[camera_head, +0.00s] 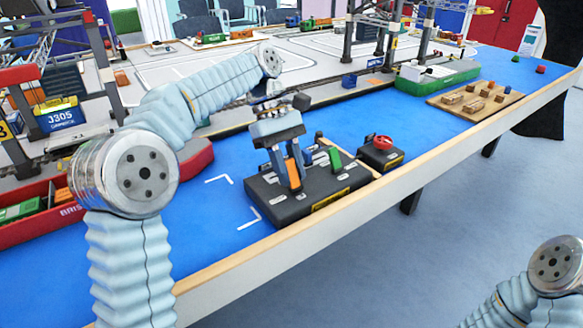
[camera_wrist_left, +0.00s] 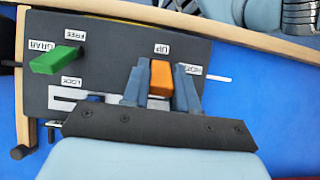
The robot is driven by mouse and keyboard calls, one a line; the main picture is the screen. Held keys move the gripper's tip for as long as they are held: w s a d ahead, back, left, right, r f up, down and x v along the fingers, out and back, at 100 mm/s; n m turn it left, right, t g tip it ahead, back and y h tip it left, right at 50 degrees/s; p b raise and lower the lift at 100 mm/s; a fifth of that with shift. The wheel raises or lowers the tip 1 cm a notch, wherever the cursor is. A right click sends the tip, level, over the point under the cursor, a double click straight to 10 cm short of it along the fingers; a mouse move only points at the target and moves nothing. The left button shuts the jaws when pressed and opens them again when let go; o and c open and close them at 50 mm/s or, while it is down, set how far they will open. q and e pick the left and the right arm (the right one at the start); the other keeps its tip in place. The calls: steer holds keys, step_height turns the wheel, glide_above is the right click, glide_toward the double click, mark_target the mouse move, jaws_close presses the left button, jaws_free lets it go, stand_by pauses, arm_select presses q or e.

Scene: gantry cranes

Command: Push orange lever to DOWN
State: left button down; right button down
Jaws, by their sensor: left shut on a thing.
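The dark control box (camera_head: 330,190) sits on the blue table near its front edge. Its orange lever (camera_head: 292,173) stands between the fingers of my left gripper (camera_head: 290,165), which has come down over it from above. In the left wrist view the orange lever (camera_wrist_left: 161,77) is held between the two grey-blue fingers of the left gripper (camera_wrist_left: 161,85), close to the upside-down UP label (camera_wrist_left: 162,49). The gripper hides the lever's lower slot and any DOWN label. My right gripper is out of view; only part of that arm shows at lower right.
A green lever (camera_head: 335,159) stands on the same box; in the wrist view it (camera_wrist_left: 55,60) is by GRAB. A small box with a red button (camera_head: 380,142) stands to the right. A wooden tray of blocks (camera_head: 476,102) is farther back.

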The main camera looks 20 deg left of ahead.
mark_target(289, 160)
arm_select(q)
steer(key=shift+w+a+h, duration=0.1)
steer(key=shift+h, duration=0.2)
steer(key=c, duration=1)
jaws_free()
steer(key=shift+f, duration=0.1)
steer(key=shift+o, duration=0.2)
steer(key=shift+r, duration=0.3)
step_height(289, 160, up, 3)
steer(key=s+d+r, duration=0.2)
steer(key=s+r, duration=0.2)
steer(key=s, duration=0.2)
steer(key=s+d+r, duration=0.2)
steer(key=s+r, duration=0.3)
steer(key=s, duration=0.2)
steer(key=shift+s+d+r+b, duration=0.2)
steer(key=shift+d+b, duration=0.1)
steer(key=shift+b, duration=0.1)
